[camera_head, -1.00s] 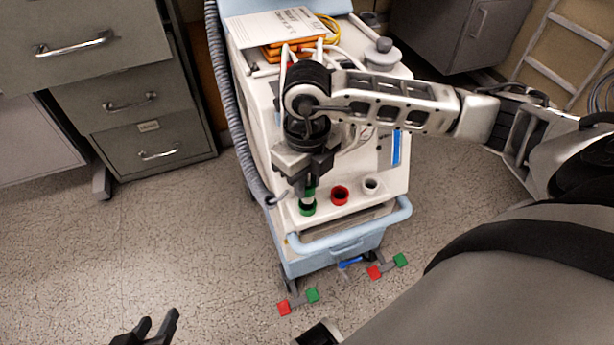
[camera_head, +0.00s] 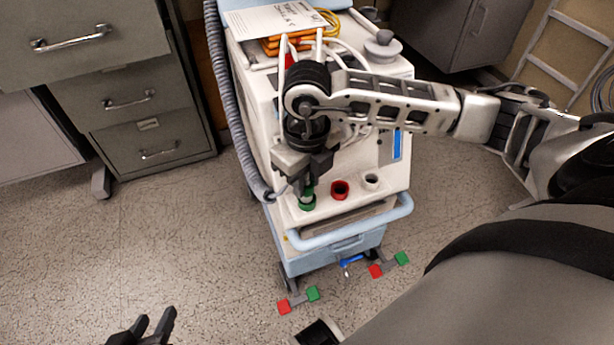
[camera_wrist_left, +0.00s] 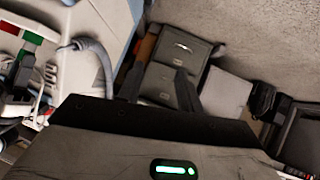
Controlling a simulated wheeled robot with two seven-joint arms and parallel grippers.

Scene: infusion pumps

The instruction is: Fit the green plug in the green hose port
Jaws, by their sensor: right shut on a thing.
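The green hose port (camera_head: 307,204) is a green ring at the left of the row on the front of the white pump cart. My right gripper (camera_head: 305,182) points down over it, shut on the green plug (camera_head: 307,190). The plug's pale lower part meets the port's mouth; how deep it sits cannot be told. The gripper hides most of the plug. My left gripper (camera_head: 152,328) is open and empty over the floor at the bottom left. Its parted fingers also show in the left wrist view (camera_wrist_left: 158,88).
A red port (camera_head: 340,190) and a white port (camera_head: 372,182) sit right of the green one. A blue handle bar (camera_head: 350,230) runs in front. A grey corrugated hose (camera_head: 232,100) hangs along the cart's left side. Grey drawers (camera_head: 145,115) stand left; the floor between is clear.

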